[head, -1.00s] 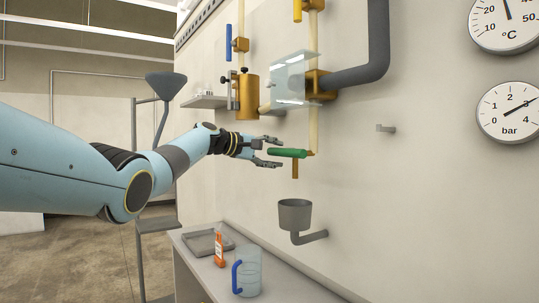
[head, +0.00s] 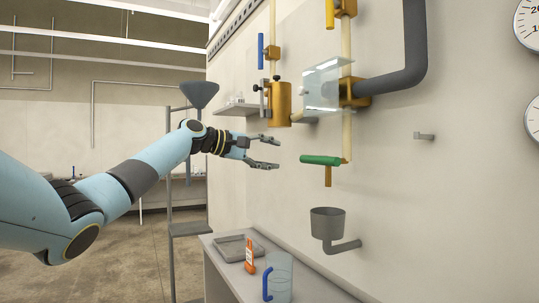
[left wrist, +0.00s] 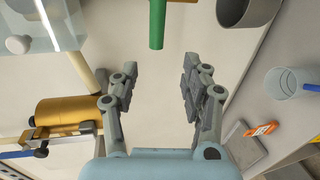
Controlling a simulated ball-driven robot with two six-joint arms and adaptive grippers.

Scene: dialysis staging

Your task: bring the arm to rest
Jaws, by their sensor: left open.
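My left arm (head: 105,195) reaches in from the left in the head view. Its gripper (head: 278,153) is open and empty, in the air to the left of a green valve handle (head: 320,160), with a clear gap between them. In the left wrist view the two fingers (left wrist: 155,88) stand apart with nothing between them. The green handle (left wrist: 157,22) lies beyond the fingertips there. My right gripper does not show in either view.
A brass valve body (head: 280,105) and a clear shield (head: 322,88) are on the wall near the gripper. A grey funnel cup (head: 327,222) is below. A bench holds a grey tray (head: 229,250), an orange-labelled thing (head: 250,258) and a clear jug (head: 281,275). A funnel stand (head: 172,228) is behind the arm.

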